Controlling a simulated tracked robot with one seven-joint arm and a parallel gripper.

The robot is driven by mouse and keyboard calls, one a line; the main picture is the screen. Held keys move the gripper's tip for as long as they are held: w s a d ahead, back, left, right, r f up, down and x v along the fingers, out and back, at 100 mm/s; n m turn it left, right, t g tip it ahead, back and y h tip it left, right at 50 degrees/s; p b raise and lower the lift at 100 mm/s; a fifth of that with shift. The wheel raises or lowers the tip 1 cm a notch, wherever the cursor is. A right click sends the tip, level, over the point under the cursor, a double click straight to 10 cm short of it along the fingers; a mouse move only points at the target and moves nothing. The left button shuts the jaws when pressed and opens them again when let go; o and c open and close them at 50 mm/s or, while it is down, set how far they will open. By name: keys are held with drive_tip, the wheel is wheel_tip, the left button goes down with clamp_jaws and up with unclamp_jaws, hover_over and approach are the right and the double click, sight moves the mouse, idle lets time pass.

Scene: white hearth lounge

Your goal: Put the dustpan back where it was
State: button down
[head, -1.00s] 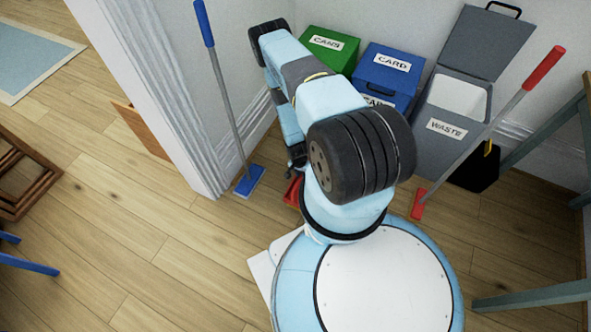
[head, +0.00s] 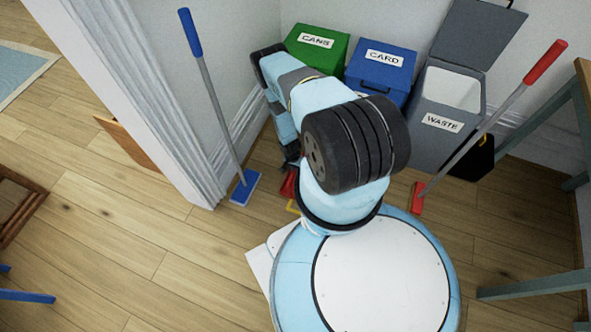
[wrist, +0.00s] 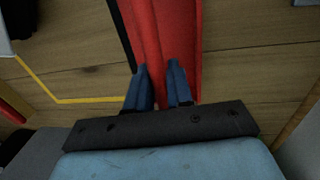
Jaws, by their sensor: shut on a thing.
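A red object (head: 289,183), likely the dustpan, shows in part beneath my arm in the head view. In the wrist view the red dustpan (wrist: 165,35) runs up between and beyond my fingers. My gripper (wrist: 158,75) is shut on it. The wrist view shows a yellow line (wrist: 90,100) with a corner on the wood floor, left of the dustpan. A bit of yellow (head: 292,207) also shows beside my base in the head view. My arm hides most of the dustpan, and its height above the floor is unclear.
A blue broom (head: 213,100) leans at the wall corner on the left. Green (head: 318,45), blue (head: 380,70) and grey waste (head: 440,122) bins stand behind. A red broom (head: 490,125) and a black item (head: 475,160) are at right. Floor at left is open.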

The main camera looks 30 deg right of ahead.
drive_tip(key=shift+w+a+f, duration=0.15)
drive_tip(key=shift+a+f, duration=0.3)
drive_tip(key=shift+f, duration=0.4)
drive_tip(key=c, duration=1)
unclamp_jaws()
drive_tip(key=shift+f, duration=0.1)
wheel_tip(320, 180, up, 12)
drive_tip(key=w+a, duration=0.1)
drive_tip(key=shift+w, duration=0.15)
